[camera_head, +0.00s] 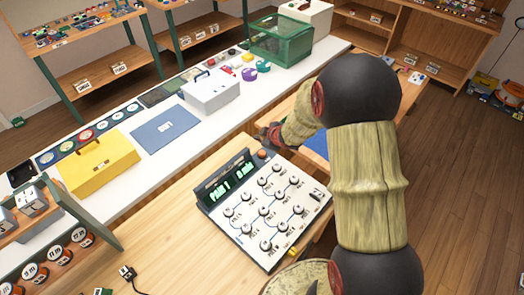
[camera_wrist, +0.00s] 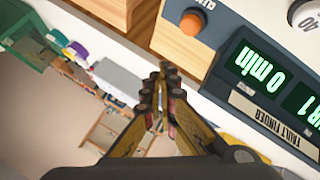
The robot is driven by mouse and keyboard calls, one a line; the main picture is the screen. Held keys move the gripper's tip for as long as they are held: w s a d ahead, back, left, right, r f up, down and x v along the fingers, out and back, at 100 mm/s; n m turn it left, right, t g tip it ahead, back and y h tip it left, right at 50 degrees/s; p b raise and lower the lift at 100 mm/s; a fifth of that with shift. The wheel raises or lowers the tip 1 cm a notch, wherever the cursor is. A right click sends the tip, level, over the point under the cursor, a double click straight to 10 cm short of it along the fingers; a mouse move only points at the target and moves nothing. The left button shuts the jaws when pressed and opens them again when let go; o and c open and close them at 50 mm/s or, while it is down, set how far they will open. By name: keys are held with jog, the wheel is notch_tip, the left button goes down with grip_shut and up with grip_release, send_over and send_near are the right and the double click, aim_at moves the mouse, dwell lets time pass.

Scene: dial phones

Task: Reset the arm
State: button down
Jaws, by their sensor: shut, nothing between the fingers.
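My arm rises at the right of the head view, and my gripper (camera_head: 270,134) is at the far edge of the fault finder box, near its orange button. In the wrist view my gripper (camera_wrist: 164,78) has its fingers together with nothing between them. The fault finder (camera_head: 270,207) is a grey and dark box with several round knobs and a lit green display (camera_head: 226,185). In the wrist view the display (camera_wrist: 262,72) reads "0 min", and an orange button (camera_wrist: 192,22) sits beside it. The fingertips appear apart from the button.
The box stands on a light wooden table (camera_head: 160,215). Behind is a white counter (camera_head: 120,180) with a yellow case (camera_head: 95,165), a grey case (camera_head: 211,92), a blue mat (camera_head: 165,129) and a green crate (camera_head: 281,40). A rack (camera_head: 75,235) of round pieces stands at the left.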

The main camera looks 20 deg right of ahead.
dwell(0.5)
jog(key=s+d+f+m+g, duration=0.1)
jog(key=s, duration=0.1)
jog(key=s+d+f+m+g+h, duration=0.1)
jog(key=s+d+f, duration=0.1)
jog(key=s+d+f+m+g+h, duration=0.1)
jog(key=s, duration=0.2)
jog(key=shift+d+f, duration=0.15)
jog(key=s, duration=0.1)
jog(key=s+m, duration=0.1)
jog(key=s+d+r+g, duration=0.1)
jog(key=shift+s+m+h, duration=0.1)
jog(key=shift+m+h, duration=0.2)
jog(key=shift+h, duration=0.1)
jog(key=s+a+r+m, duration=0.1)
jog(key=s+a+r, duration=0.5)
jog(key=s+r, duration=0.2)
jog(key=s+a+r+m+y, duration=0.1)
jog(key=s+a+r+m, duration=0.1)
jog(key=s+a+r, duration=0.3)
jog(key=s+a+r+m+y, duration=0.1)
jog(key=s+a+r+m, duration=0.1)
jog(key=s+a+r, duration=0.4)
jog(key=s+v, duration=0.1)
jog(key=v, duration=0.9)
jog(key=shift+s+a, duration=0.15)
jog(key=shift+a, duration=0.05)
